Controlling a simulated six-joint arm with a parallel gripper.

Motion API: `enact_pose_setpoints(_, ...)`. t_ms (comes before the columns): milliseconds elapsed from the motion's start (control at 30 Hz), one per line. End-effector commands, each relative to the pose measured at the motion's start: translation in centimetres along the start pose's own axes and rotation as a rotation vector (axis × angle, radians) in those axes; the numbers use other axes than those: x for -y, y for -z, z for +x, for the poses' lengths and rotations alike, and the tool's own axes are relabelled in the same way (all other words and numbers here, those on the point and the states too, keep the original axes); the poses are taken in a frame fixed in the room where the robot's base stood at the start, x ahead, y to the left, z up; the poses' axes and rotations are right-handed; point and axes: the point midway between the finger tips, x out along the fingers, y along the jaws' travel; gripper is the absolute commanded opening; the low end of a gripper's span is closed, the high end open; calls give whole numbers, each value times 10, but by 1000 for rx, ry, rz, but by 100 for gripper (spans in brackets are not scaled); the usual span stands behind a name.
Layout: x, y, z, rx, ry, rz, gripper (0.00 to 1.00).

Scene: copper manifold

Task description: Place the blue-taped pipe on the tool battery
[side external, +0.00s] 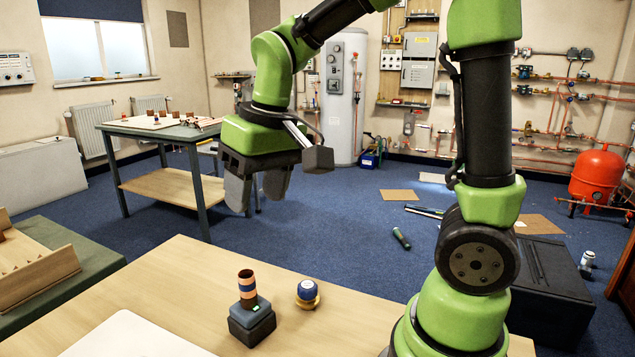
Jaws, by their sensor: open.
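The blue-taped pipe (247,284) is a short copper-brown tube with blue and paler bands. It stands upright on top of the dark tool battery (252,323), on the wooden table near the front. My gripper (257,190) is open, with its two grey fingers pointing down. It is empty and hangs well above the pipe in the picture, apart from it. The underside of the pipe is hidden where it meets the battery.
A small round blue item with a yellow base (307,293) stands just right of the battery. A white panel (138,338) lies at the table's front left. A wooden tray (35,270) is on the green surface at left. The wooden table between has clear room.

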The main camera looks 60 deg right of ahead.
Motion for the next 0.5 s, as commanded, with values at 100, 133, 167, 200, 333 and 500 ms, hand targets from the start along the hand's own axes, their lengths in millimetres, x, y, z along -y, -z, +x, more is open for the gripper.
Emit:
enact_pose_setpoints(100,2,-31,-35,-116,67,30,54)
enact_pose_setpoints(133,2,-40,-41,-142,83,37,54)
enact_pose_setpoints(167,2,-48,-46,-166,100,44,54)
enact_pose_setpoints(200,1,-58,-52,-199,121,52,54)
enact_pose_setpoints(333,0,-86,-63,-284,182,77,54)
enact_pose_setpoints(500,-2,-106,-67,-346,229,93,54)
